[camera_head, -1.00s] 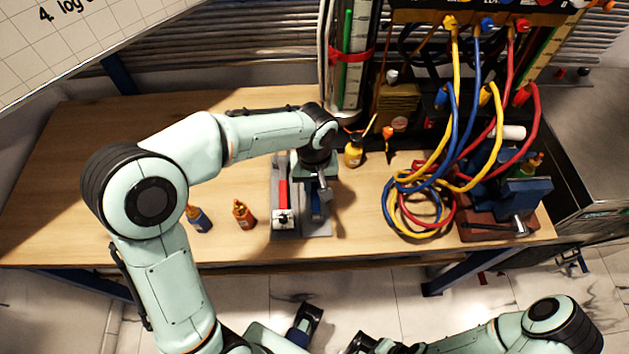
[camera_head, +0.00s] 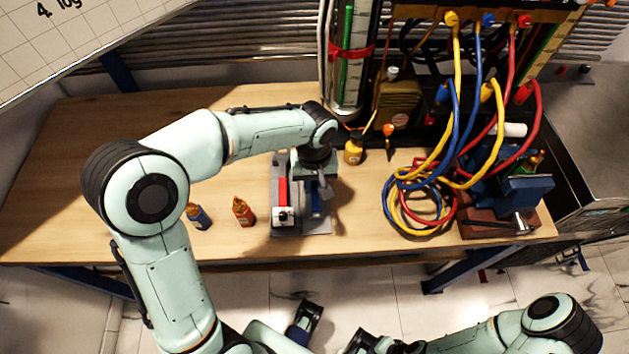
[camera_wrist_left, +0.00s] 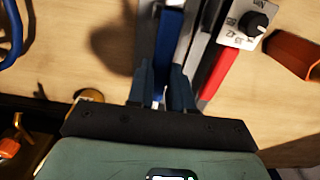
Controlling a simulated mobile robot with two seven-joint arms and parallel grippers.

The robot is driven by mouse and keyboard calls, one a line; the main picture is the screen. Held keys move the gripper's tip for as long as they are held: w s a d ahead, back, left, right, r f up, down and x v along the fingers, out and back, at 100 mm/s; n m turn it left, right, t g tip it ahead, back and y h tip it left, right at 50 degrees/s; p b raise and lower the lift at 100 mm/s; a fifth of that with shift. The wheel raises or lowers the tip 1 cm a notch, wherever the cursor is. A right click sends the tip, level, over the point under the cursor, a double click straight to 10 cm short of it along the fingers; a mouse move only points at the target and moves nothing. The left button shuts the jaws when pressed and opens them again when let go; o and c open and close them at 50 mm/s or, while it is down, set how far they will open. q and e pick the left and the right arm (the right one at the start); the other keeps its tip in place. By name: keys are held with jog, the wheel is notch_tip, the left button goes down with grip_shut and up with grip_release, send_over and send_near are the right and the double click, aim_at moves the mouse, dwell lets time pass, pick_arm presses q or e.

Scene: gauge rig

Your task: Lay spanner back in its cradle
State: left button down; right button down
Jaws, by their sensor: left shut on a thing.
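My left gripper (camera_head: 318,193) points down over the right part of a grey base plate (camera_head: 302,234) on the bench. It is shut on a blue bar, which I take to be the spanner (camera_wrist_left: 169,42); the bar runs between the fingers (camera_wrist_left: 163,92) in the left wrist view. In the head view the blue bar (camera_head: 316,207) shows just below the gripper, close over the plate. Its ends and any contact with the cradle are hidden by the hand. My right gripper (camera_head: 364,343) is at the bottom edge, partly cut off, and its jaws are unclear.
A red bar (camera_head: 283,191) and a white box with a black knob (camera_head: 284,216) sit on the plate's left side. Coiled hoses (camera_head: 420,205) and a vice (camera_head: 525,190) are right. The bench's left is clear.

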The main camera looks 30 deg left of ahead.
pick_arm(q)
jog(key=shift+f+b, duration=0.6)
jog(key=shift+f, duration=0.2)
jog(key=c, duration=0.9)
grip_release()
jog(key=shift+c, duration=0.2)
notch_tip(320, 180, up, 14)
jog(key=p, duration=0.2)
jog(key=shift+f, duration=0.25)
